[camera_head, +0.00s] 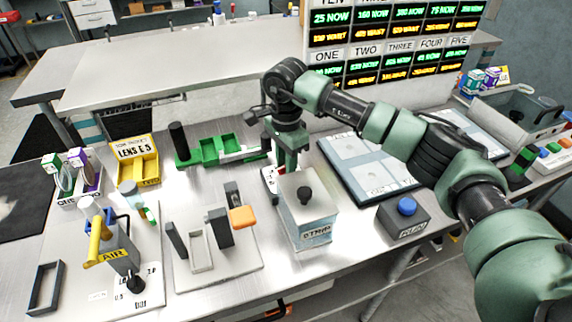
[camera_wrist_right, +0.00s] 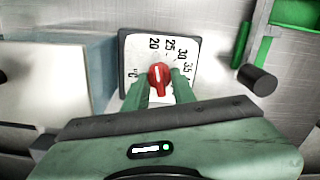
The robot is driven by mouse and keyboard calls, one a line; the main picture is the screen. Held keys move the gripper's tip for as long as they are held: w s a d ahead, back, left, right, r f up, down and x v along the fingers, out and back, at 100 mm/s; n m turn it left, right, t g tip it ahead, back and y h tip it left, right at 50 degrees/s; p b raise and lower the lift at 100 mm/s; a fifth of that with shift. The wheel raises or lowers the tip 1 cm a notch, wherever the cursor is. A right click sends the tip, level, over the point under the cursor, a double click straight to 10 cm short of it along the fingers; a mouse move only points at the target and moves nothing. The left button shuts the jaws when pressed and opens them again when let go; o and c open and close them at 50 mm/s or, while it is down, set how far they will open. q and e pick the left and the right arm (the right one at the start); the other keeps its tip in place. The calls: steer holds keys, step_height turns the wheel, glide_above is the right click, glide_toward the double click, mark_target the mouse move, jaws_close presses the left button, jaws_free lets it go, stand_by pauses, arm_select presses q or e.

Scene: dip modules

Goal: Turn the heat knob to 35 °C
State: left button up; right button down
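The red heat knob (camera_wrist_right: 159,77) sits on a white dial plate (camera_wrist_right: 140,50) with a dark border, in the right wrist view. The plate reads 20, 25, 30, 35 and °C. The knob's white mark points roughly up, toward the low numbers near 20 and 25. My right gripper (camera_wrist_right: 160,88) has one green finger on each side of the knob; whether they press on it I cannot tell. In the head view my right gripper (camera_head: 286,165) reaches down behind the lidded bath, and the dial is mostly hidden there. My left gripper is not in view.
The lidded bath (camera_head: 310,225) with a black top knob stands close in front of the right gripper. Green trays (camera_head: 215,150) lie to its left, a panel (camera_head: 350,165) to its right. A RUN box (camera_head: 405,218) with a blue button sits at the front right.

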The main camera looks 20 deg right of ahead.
steer(key=shift+m, duration=0.3)
steer(key=m+b, duration=0.2)
steer(key=shift+f+m, duration=0.1)
steer(key=shift+m, duration=0.3)
steer(key=m+b, duration=0.2)
steer(key=m, duration=0.3)
steer(key=shift+s, duration=0.15)
steer(key=m+b, duration=0.1)
steer(key=m, duration=0.3)
steer(key=shift+m, duration=0.4)
steer(key=shift+s+a+m+b, duration=0.15)
steer(key=shift+m+b, duration=0.25)
steer(key=shift+m, duration=1.9)
steer(key=shift+r, duration=0.2)
steer(key=c, duration=1.1)
jaws_free()
steer(key=shift+c, duration=0.2)
